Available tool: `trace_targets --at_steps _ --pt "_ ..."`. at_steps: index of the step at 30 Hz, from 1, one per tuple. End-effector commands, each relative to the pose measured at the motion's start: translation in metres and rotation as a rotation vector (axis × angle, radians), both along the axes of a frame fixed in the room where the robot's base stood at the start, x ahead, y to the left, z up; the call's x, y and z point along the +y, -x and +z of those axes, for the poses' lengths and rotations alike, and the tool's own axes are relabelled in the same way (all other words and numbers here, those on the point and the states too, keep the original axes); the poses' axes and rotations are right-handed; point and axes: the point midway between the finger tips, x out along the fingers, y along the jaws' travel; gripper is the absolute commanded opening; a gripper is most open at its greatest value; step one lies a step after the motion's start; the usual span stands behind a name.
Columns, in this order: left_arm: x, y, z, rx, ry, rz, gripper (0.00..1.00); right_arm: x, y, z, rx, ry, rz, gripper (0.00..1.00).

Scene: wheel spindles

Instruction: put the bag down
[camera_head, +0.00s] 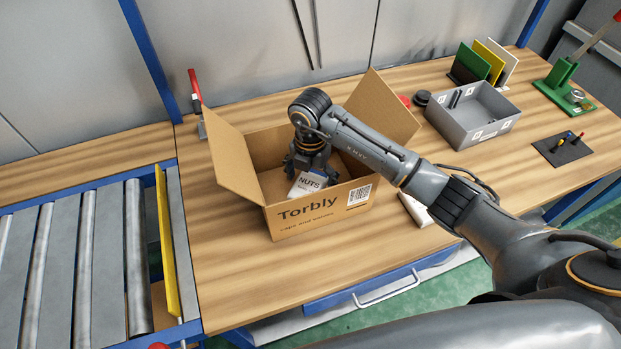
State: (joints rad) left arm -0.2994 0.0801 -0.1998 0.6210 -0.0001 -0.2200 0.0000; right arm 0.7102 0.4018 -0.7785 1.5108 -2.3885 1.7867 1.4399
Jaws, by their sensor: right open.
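A white bag (307,184) with the word NUTS on it is inside the open cardboard box (290,222) marked Torbly. My right gripper (309,172) reaches down into the box from above, with its fingers around the top of the bag. The fingers are open; whether they still touch the bag I cannot tell. The gripper and the box's front wall hide part of the bag and of the box floor. My left gripper is not in view.
A roller conveyor (85,265) with a yellow rail lies at the left. A grey bin (473,118), upright coloured plates (482,62) and a green fixture (564,90) stand at the back right.

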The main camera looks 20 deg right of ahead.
Motion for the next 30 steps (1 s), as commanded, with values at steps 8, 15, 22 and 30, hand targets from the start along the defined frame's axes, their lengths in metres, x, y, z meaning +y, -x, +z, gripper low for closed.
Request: trace_targets --at_steps 8,15,22,30 --pt "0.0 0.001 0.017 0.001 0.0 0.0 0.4 0.0 0.0 0.022 -0.001 0.0 0.0 0.88" --pt "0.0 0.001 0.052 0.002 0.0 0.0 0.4 0.0 -0.001 0.066 -0.002 0.001 0.001 0.88" --pt "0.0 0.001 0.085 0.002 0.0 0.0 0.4 0.0 -0.001 0.109 -0.001 0.0 0.0 0.88" --pt "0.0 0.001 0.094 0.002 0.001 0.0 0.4 0.0 0.0 0.124 0.0 0.0 0.0 0.88"
